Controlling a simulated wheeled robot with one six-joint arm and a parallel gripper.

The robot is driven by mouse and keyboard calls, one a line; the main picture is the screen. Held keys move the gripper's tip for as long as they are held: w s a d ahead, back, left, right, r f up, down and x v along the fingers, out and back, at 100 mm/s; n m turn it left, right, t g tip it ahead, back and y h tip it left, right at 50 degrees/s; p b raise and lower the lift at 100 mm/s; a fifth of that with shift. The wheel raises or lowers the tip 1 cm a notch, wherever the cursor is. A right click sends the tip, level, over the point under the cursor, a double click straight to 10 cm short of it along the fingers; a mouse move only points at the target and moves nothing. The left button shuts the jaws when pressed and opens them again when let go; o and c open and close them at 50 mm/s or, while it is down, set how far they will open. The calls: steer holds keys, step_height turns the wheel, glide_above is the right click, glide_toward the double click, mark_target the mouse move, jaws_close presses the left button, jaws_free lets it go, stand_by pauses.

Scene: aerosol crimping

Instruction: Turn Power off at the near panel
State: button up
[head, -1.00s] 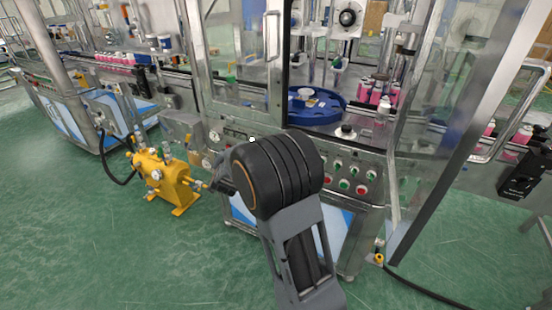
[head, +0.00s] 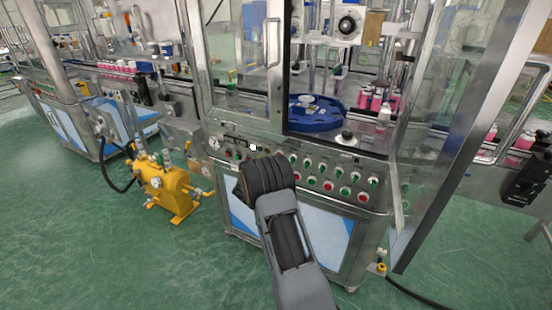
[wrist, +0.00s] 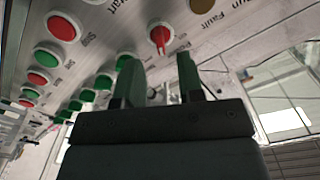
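The near panel (head: 350,169) is a metal face with rows of red and green buttons, seen in the head view under the machine's window. In the wrist view, a red rotary knob (wrist: 160,37) with a pointer sits on the panel (wrist: 130,28); its own label is not readable. My gripper (wrist: 160,65) is open and empty, its two greenish fingers apart. The knob lies just beyond the gap between the fingertips, with no visible contact. In the head view my arm hides the gripper and part of the panel's left side.
Several green and red buttons (wrist: 64,27) lie left of the knob in the wrist view. A yellow pump unit (head: 168,186) stands on the floor left of my arm. A blue turntable (head: 318,117) is behind the window. Green floor is clear at lower left.

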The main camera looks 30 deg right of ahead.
steer(key=shift+x, duration=2.35)
jaws_close()
